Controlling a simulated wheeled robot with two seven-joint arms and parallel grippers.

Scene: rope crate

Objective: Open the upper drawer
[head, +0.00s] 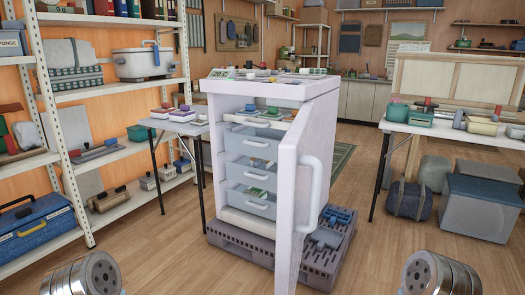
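A white fridge-like cabinet (260,88) stands in the middle of the head view. Inside are translucent grey drawers one above another: the upper drawer (252,148), a middle drawer (250,178) and a lower drawer (248,204). The upper drawer looks pushed in, in line with those below. A shelf with small items lies above it. The door's edge hides the drawers' right side. Neither of my grippers is in view; only parts of my arms show at the bottom corners.
The cabinet stands on a dark slatted pallet (238,242) with blue items at right. A small table (178,126) with boxes is close at left, by loaded shelving (110,92). A table (455,131) and grey bins (482,200) are at right. The front floor is clear.

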